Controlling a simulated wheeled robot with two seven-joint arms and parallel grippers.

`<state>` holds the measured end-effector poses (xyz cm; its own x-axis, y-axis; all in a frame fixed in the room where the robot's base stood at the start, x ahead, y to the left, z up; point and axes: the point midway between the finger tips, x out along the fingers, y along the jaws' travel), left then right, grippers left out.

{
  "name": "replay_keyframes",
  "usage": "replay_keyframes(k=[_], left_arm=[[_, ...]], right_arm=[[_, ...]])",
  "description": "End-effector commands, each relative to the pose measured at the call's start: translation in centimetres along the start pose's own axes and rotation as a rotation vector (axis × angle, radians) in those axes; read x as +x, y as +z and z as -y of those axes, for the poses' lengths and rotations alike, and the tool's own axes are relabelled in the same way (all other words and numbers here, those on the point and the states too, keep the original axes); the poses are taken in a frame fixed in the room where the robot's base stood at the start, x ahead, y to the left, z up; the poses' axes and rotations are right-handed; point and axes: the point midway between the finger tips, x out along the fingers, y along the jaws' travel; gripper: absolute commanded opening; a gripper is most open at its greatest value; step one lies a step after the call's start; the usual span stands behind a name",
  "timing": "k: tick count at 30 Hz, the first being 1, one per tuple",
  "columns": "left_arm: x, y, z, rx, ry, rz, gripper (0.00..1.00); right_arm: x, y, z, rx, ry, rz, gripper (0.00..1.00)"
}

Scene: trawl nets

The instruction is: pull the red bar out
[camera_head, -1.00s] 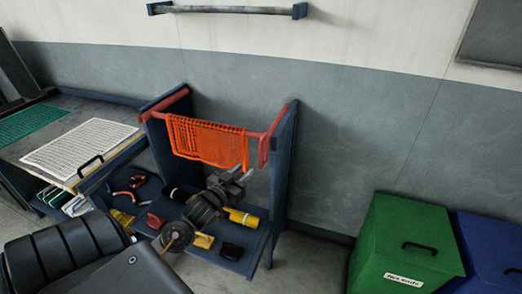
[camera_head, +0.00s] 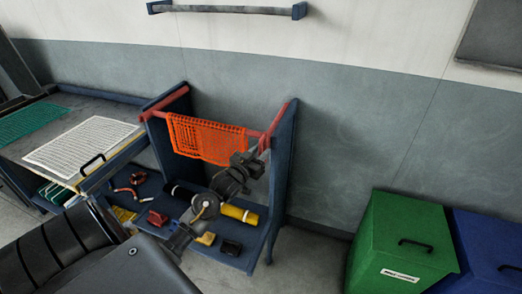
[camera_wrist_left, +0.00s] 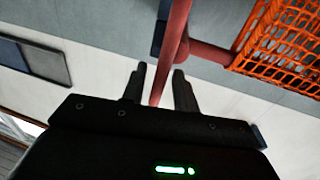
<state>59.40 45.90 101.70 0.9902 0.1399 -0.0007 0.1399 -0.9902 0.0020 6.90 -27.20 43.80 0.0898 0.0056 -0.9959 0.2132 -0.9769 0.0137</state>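The red bar (camera_head: 257,133) spans the blue rack (camera_head: 281,180), with red arms at both ends. An orange net (camera_head: 205,138) hangs over it. My left gripper (camera_head: 258,153) is at the bar's right end, in front of the right-hand post, and hides part of the red arm there. In the left wrist view a red arm (camera_wrist_left: 178,30) runs down between the two fingers (camera_wrist_left: 158,78), with gaps on both sides. The fingers are open. The cross bar (camera_wrist_left: 207,54) joins it and leads right to the orange net (camera_wrist_left: 278,45). My right gripper is not in view.
The rack's lower shelf holds a yellow roll (camera_head: 238,213), a red block (camera_head: 157,218) and other small items below my forearm. A bench (camera_head: 60,105) with a white net (camera_head: 83,146) adjoins on the left. A green bin (camera_head: 400,245) stands right; the floor between is clear.

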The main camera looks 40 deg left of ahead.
Motion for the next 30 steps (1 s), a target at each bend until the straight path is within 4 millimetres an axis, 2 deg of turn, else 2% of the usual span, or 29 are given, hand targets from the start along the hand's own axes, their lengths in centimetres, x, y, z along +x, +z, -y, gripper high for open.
replay_keyframes(k=[11,18,24,30], left_arm=[[0.6,0.0,0.0,0.001,0.001,0.0,0.3],[0.6,0.0,0.0,0.0,0.001,0.0,0.0],[0.6,0.0,0.0,0.001,0.0,0.0,0.0],[1.1,0.0,-1.0,-0.001,0.013,-0.001,0.0]], right_arm=[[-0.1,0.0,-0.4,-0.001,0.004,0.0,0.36],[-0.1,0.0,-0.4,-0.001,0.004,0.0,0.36],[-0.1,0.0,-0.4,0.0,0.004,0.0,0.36],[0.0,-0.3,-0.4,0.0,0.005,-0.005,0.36]])
